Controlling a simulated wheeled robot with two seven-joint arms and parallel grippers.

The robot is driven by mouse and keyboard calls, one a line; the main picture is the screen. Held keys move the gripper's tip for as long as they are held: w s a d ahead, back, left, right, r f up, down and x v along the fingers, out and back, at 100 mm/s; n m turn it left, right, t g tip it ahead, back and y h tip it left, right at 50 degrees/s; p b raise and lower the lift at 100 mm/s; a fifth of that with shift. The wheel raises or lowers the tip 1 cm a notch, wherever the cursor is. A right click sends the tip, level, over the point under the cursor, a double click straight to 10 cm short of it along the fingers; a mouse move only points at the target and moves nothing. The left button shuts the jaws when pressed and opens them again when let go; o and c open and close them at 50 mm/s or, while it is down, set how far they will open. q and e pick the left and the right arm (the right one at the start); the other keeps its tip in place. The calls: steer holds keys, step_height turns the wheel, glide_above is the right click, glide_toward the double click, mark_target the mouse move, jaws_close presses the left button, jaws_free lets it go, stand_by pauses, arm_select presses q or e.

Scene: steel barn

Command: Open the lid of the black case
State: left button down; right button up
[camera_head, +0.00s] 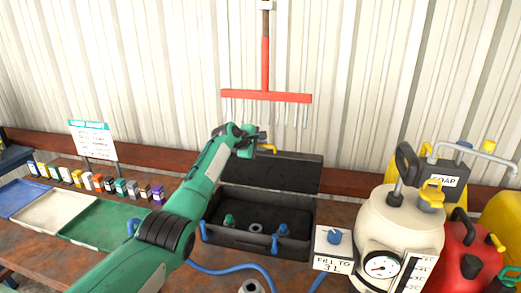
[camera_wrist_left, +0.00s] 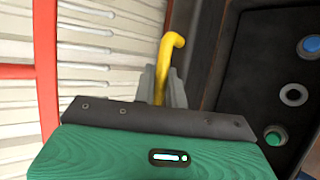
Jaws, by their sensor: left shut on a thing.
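The black case (camera_head: 258,240) stands on the brown bench, and its lid (camera_head: 280,172) is raised along the back edge, so the inside shows. A yellow handle (camera_head: 268,147) is at the lid's top edge. My left gripper (camera_head: 258,143) is at this handle. In the left wrist view, the gripper (camera_wrist_left: 160,88) is shut on the yellow handle (camera_wrist_left: 171,50), with the case interior (camera_wrist_left: 265,60) to the right. My right gripper is not in view.
A white pressure tank (camera_head: 400,235) and a "FILL TO 3 L" box (camera_head: 333,245) stand right of the case. A blue hose (camera_head: 235,268) runs in front. Coloured trays (camera_head: 105,224) and small boxes lie left. A red rake (camera_head: 266,97) hangs behind the lid.

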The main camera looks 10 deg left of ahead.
arm_select(q)
steer(key=shift+w+f, duration=0.1)
steer(key=shift+w, duration=0.05)
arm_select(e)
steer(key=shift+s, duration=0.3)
